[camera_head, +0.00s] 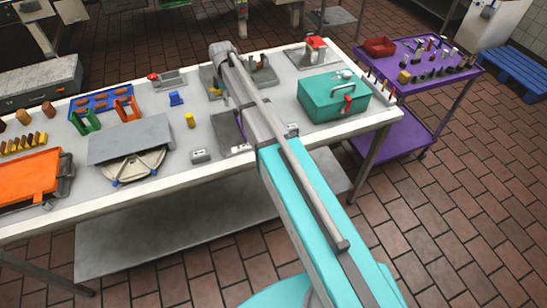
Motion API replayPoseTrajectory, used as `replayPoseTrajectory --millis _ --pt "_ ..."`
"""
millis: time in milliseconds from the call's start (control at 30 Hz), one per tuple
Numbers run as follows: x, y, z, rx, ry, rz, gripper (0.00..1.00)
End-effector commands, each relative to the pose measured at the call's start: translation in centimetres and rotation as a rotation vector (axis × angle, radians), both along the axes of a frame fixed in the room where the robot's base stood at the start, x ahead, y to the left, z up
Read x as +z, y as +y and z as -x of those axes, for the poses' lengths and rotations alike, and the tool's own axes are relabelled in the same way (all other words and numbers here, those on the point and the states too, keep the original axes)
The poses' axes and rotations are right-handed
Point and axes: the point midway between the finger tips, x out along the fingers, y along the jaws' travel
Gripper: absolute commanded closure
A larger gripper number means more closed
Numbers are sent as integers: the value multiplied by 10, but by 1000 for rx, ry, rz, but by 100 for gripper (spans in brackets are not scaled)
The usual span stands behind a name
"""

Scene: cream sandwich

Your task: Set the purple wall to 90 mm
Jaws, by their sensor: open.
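A narrow strip of purple (240,122) shows at the edge of a grey fixture (225,130) in the middle of the table, right beside my arm. It may be the purple wall, but my arm covers most of it and I cannot read its setting. My arm reaches from the bottom right across the table, with its wrist over the back of the table. My gripper is hidden behind the wrist and arm, so its fingers and their distance from the purple strip do not show.
A teal box (318,108) stands right of my arm. Small grey blocks (200,156) lie near the front edge. Left are a grey slab over a round plate (133,168), green and orange stands and an orange tray (28,178). A purple cart (425,75) stands at the right.

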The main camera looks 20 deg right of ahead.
Motion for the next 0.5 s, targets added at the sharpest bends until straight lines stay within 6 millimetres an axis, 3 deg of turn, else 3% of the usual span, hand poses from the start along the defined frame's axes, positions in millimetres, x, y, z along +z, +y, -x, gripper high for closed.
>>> replayPoseTrajectory --millis 500 --pt "48 0 0 0 0 0 32"
